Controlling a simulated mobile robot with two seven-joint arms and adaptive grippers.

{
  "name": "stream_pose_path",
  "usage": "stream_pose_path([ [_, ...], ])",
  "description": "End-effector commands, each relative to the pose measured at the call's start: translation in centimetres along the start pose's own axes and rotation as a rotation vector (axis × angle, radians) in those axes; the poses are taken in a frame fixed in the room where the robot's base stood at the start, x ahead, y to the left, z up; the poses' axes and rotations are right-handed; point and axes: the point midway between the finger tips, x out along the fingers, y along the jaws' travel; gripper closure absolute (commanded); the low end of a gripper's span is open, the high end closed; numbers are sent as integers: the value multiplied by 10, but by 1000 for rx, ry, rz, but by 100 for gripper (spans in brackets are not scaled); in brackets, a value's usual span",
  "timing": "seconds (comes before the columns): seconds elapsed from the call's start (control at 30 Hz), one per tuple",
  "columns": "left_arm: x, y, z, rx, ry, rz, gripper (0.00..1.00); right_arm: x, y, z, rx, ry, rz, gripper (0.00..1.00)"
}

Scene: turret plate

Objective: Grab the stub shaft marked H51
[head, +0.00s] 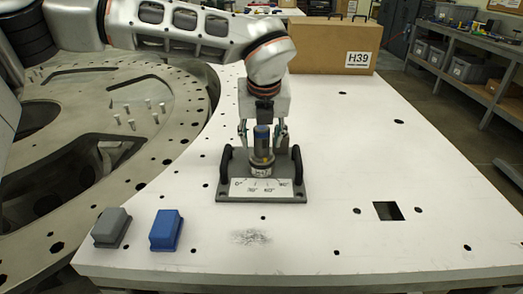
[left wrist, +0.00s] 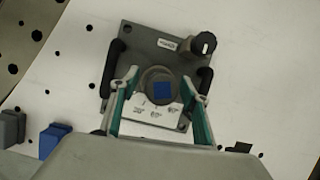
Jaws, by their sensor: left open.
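A stub shaft (head: 261,150), a short dark cylinder with a blue top and a small label too blurred to read for certain, stands upright on a grey plate with two black handles (head: 232,187). In the left wrist view the shaft's blue square top (left wrist: 163,90) shows in a round grey collar. My left gripper (head: 262,143) points down over the plate, open, with one finger on each side of the shaft. In the left wrist view its fingers (left wrist: 159,77) stand apart from the shaft. My right gripper is not in view.
A black knob (left wrist: 203,44) stands at the plate's far right corner. A grey block (head: 111,228) and a blue block (head: 166,230) lie at the front left of the white table (head: 350,180). A box marked H39 (head: 325,48) stands at the back. The table's right side is mostly clear.

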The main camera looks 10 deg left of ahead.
Motion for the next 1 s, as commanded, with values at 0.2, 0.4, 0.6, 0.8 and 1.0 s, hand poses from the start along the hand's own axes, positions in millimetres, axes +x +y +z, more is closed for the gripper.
stream_pose_path([
  [0.2, -1, 0, 0, 0, -1, 0, 72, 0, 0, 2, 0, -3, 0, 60],
  [0.4, -2, -1, 2, 0, -4, -2, 100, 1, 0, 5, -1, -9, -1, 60],
  [0.6, -2, 0, 2, 0, -4, -2, 100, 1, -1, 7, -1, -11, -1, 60],
  [0.8, -10, 0, 5, -1, -5, -2, 100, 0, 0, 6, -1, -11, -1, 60],
  [1.0, -31, -1, 14, -2, -5, -3, 100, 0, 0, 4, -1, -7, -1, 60],
])
